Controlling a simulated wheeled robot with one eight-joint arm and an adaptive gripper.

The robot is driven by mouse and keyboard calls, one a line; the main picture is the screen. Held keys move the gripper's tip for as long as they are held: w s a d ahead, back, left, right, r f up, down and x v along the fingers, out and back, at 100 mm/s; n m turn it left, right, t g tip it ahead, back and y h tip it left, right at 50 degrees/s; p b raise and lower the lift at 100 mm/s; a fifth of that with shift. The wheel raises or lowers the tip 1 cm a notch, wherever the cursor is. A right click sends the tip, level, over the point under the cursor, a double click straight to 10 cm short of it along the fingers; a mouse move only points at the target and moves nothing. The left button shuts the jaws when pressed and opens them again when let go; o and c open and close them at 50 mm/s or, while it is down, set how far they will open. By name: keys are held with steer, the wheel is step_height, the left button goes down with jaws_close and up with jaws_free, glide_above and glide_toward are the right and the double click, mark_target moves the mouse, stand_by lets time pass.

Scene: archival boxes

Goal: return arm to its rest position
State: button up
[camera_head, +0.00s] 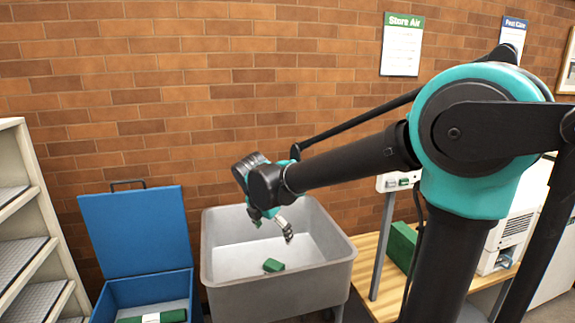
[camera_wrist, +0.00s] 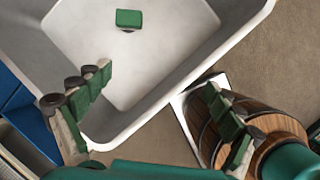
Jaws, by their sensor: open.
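My gripper (camera_head: 272,227) hangs over the grey sink-like tub (camera_head: 345,250) at the end of my extended arm. In the wrist view my gripper (camera_wrist: 158,82) has its two green-padded fingers spread wide, with nothing between them. A small green box (camera_head: 273,265) lies on the tub's floor, below and apart from the fingers. The box also shows in the wrist view (camera_wrist: 129,18), near the top edge, beyond the fingertips. The tub's white interior (camera_wrist: 165,50) fills much of that view.
An open blue box (camera_head: 135,230) with green items stands left of the tub, beside a shelf unit (camera_head: 30,215). A wooden table (camera_head: 385,295) at right bears a green box (camera_head: 400,245) and a white machine (camera_head: 515,230). A wooden barrel (camera_wrist: 200,125) shows near the right finger.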

steer(key=d+f+m, duration=0.1)
steer(key=d+m, duration=0.1)
steer(key=s+d+f+m, duration=0.1)
steer(key=d+m, duration=0.1)
steer(key=d, duration=0.1)
steer(key=d+f+m, duration=0.1)
steer(key=d+m, duration=0.1)
steer(key=shift+s+d, duration=0.25)
steer(key=shift+s, duration=0.1)
steer(key=s+d+f+m+y, duration=0.1)
steer(key=s+d+f+m, duration=0.4)
steer(key=d+m, duration=0.3)
steer(key=s+d+f+m+y, duration=0.1)
steer(key=s+d+f+m, duration=0.4)
steer(key=m, duration=0.9)
steer(key=s+d, duration=0.3)
steer(key=shift+s+f, duration=0.2)
steer(key=shift+f, duration=0.2)
steer(key=shift+a, duration=0.1)
